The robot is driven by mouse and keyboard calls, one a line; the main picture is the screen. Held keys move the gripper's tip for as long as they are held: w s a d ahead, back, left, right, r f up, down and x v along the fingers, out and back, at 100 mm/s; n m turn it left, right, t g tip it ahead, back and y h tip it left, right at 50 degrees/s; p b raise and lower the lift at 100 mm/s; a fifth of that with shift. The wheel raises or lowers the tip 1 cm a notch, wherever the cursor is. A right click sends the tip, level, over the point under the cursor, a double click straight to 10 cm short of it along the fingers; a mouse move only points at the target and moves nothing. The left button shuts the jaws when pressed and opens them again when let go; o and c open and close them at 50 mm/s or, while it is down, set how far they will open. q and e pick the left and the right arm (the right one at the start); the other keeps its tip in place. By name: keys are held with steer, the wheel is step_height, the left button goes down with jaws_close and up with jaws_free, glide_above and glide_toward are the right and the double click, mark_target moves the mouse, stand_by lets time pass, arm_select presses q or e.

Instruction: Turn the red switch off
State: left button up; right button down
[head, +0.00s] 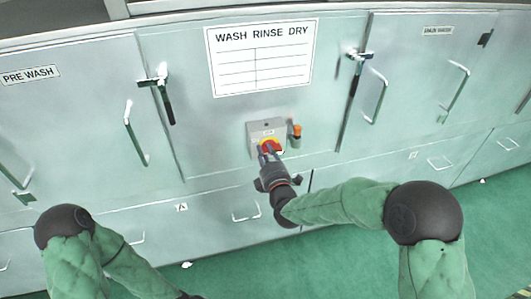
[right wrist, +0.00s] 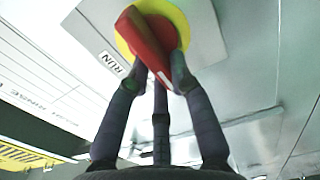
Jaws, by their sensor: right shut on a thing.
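The red switch (head: 275,146) is a red handle on a yellow disc, mounted on a grey box (head: 253,137) on the front of the wash cabinet. In the right wrist view the red handle (right wrist: 146,42) lies slanted across the yellow disc (right wrist: 176,12), with a "RUN" label (right wrist: 110,63) beside it. My right gripper (head: 267,154) is at the switch from below, its fingers shut on the red handle; the fingers (right wrist: 155,75) also show in the wrist view on both sides of it. My left arm shows at lower left, but its gripper is not visible.
A small orange-topped fitting (head: 296,131) sits just right of the switch box. Green floor (head: 330,262) is clear in front.

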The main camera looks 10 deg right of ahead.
steer(key=c, duration=1.1)
jaws_free()
steer(key=s, duration=1.2)
steer(key=shift+d, duration=0.15)
